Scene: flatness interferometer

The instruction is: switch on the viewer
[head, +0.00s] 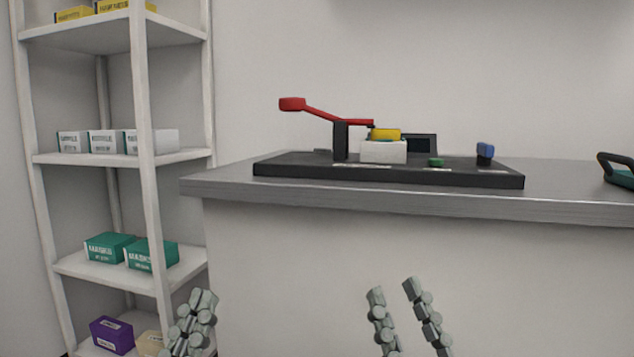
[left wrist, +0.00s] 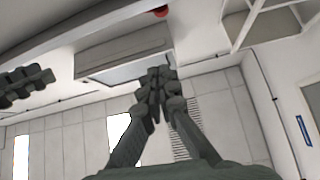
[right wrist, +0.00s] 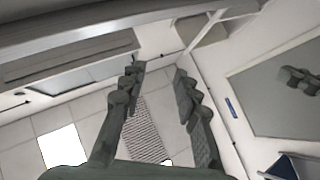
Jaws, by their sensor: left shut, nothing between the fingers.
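The flatness interferometer is a black base plate (head: 300,166) on the grey counter in the head view. It carries a red lever (head: 335,115) raised to the left on a black post, a white block (head: 383,152) with a yellow piece (head: 386,134) on top, a dark screen (head: 421,143), a small green button (head: 436,162) and a blue knob or switch (head: 485,151). Which control belongs to the viewer I cannot tell. My left gripper (head: 204,293) is shut and empty, low in front of the counter. My right gripper (head: 394,284) is open and empty, also below the counter top.
The grey counter (head: 225,187) has its front edge between my grippers and the device. A white shelf (head: 185,155) with several boxes stands at the left. A dark teal object with a handle (head: 617,172) lies at the counter's right. The wall behind is bare.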

